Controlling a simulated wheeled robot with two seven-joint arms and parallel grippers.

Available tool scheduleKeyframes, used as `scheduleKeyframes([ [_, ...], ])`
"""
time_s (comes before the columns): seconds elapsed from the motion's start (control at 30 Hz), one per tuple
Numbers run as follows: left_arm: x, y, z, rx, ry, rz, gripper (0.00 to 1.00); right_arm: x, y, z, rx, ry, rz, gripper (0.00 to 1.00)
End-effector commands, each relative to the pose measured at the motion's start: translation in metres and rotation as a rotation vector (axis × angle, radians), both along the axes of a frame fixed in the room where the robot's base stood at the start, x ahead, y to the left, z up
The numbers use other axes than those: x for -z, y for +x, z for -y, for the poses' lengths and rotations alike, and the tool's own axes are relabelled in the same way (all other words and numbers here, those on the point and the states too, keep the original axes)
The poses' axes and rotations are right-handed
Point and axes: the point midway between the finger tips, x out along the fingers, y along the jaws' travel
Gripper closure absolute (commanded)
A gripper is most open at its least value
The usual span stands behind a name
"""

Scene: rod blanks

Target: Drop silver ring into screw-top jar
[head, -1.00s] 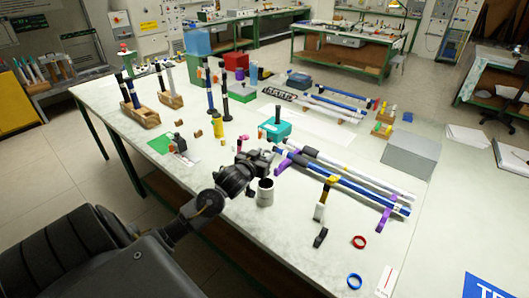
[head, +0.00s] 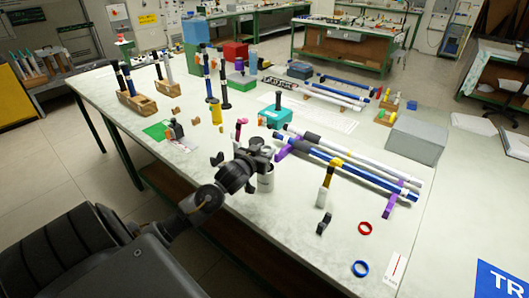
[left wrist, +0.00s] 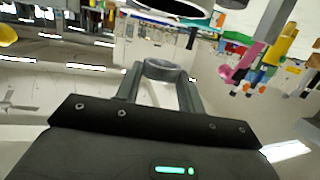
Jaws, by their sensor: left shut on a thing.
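My left gripper (head: 262,152) is shut on the silver ring (left wrist: 165,70), a grey band held between the two fingertips in the left wrist view. In the head view the ring cannot be made out against the dark gripper. My right gripper is not in view.
Blue and white rods lie on purple supports (head: 387,211) right of the jar. A teal box (head: 275,117) stands behind. A red ring (head: 365,228) and blue ring (head: 360,268) lie near the front edge. A grey box (head: 417,138) is farther right.

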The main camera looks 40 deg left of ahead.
Motion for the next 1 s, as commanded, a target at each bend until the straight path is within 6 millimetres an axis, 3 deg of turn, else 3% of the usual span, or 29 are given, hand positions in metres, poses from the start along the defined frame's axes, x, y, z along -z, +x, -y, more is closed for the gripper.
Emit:
scheduleKeyframes([
  [0.03,-0.001,0.000,0.000,0.000,0.000,0.000,0.83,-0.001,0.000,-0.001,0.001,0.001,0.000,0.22],
  [0.07,-0.001,0.000,0.000,0.000,0.000,0.000,0.60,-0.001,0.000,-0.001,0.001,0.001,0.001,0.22],
  [0.27,0.000,0.000,0.000,0.000,0.000,0.000,0.36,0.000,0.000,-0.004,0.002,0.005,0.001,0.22],
  [0.63,-0.001,-0.008,0.002,0.001,0.000,0.001,0.36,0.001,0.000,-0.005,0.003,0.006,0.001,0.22],
  [1.0,-0.014,-0.075,0.017,0.002,0.000,0.000,0.36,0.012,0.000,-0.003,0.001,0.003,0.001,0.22],
])
